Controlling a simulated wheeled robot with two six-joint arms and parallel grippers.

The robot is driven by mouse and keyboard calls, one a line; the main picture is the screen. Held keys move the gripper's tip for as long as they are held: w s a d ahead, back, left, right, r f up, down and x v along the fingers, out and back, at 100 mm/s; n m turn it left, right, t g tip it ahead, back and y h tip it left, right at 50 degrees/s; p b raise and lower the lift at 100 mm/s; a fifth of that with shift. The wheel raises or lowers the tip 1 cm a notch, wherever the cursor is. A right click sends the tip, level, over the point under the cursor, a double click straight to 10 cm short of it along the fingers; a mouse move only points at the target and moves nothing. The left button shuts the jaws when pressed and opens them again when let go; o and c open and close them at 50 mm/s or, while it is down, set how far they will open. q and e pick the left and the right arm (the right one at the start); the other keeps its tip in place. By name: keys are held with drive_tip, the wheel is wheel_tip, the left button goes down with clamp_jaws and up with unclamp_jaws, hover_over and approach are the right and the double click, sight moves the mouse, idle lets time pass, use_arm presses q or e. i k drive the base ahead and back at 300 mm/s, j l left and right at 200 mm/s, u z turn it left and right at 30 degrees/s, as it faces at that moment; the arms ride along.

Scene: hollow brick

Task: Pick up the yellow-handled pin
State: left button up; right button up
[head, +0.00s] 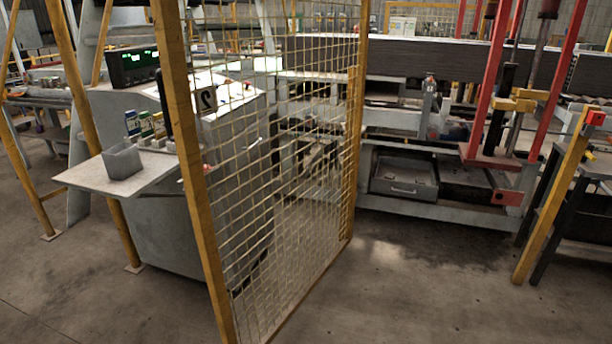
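I cannot pick out a yellow-handled pin for certain in the head view. A yellow bracket-like piece (513,104) shows beside a black upright part between the red bars at the right, but I cannot tell whether it is a pin handle. Neither of my grippers is in view.
A yellow-framed mesh fence panel (272,150) stands in the middle foreground. Left of it is a grey control console (158,225) with a side shelf (80,176) bearing a grey open box (123,161). A machine with red bars (490,75) is at right. The floor (400,285) in front is clear.

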sight(587, 154)
drive_tip(key=k+z, duration=0.1)
drive_tip(key=z, duration=1.2)
drive_tip(key=j+z, duration=0.45)
drive_tip(key=j, duration=2.95)
drive_tip(key=i+j, duration=0.1)
drive_tip(key=j, duration=1.1)
drive_tip(key=k+l, duration=0.1)
drive_tip(key=l, duration=0.35)
drive_tip(key=i+l, duration=0.1)
drive_tip(key=l, duration=1.6)
drive_tip(key=i+l, duration=0.15)
drive_tip(key=l, duration=0.7)
drive_tip(key=i+l, duration=0.2)
drive_tip(key=i, duration=0.25)
drive_tip(key=i+l, duration=0.25)
drive_tip(key=i, duration=0.2)
drive_tip(key=i+l, duration=0.2)
drive_tip(key=i, duration=0.25)
drive_tip(key=i+l, duration=0.25)
drive_tip(key=i, duration=0.25)
drive_tip(key=i+l, duration=0.2)
drive_tip(key=i, duration=0.25)
